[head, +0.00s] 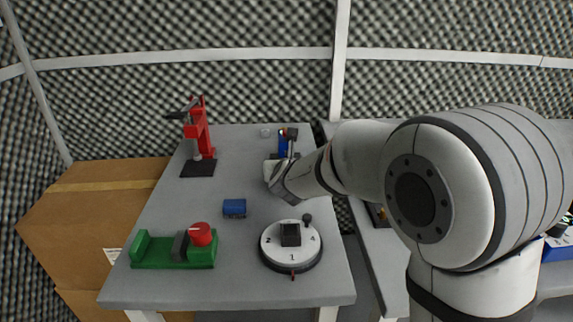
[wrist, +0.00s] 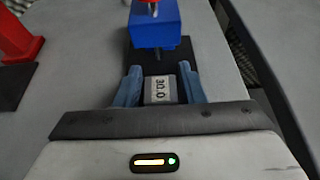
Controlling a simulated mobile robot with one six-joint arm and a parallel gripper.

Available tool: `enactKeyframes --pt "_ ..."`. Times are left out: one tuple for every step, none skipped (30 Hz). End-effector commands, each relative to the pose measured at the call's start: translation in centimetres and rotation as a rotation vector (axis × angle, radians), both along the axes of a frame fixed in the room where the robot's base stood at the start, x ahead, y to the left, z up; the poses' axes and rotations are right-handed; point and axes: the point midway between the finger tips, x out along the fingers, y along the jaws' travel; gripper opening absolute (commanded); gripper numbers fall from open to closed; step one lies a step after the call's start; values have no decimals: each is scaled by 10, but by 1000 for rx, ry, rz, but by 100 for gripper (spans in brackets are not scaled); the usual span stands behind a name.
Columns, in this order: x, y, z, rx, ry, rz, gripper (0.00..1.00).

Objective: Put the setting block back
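The setting block appears to be the small grey block (wrist: 160,90) with a printed number on a pale label, in the wrist view. My gripper (wrist: 160,80) has its two blue fingers on either side of it, and the block fills the space between them. A blue device on a black base (wrist: 156,24) stands just beyond the fingertips; it also shows at the far right of the table in the head view (head: 282,144). In the head view my gripper (head: 284,160) is partly hidden by my arm, and the block is not visible there.
On the grey table (head: 180,290) stand a red press (head: 197,135), a small blue block (head: 234,207), a green fixture with a red knob (head: 175,252) and a round numbered dial (head: 291,246). A cardboard box (head: 95,210) is at left.

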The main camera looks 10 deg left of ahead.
Motion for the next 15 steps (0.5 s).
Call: enactKeyframes --pt "0 0 0 0 0 0 40" --pt "0 0 0 0 0 0 43" --pt "0 0 0 0 0 0 46" --pt "0 0 0 0 0 0 48" --pt "0 0 0 0 0 -1 51" --pt "0 0 0 0 0 -1 53" --pt "0 0 0 0 0 -1 53" --pt "0 -1 0 0 0 -1 53" --pt "0 -1 0 0 0 -1 53" --pt "0 -1 0 0 0 -1 53" --pt "0 -1 0 0 0 -1 53" --pt "0 -1 0 0 0 -1 53" --pt "-1 -1 0 0 0 -1 53" --pt "-2 -1 1 0 0 -1 53" --pt "-5 -2 3 1 -1 0 53"
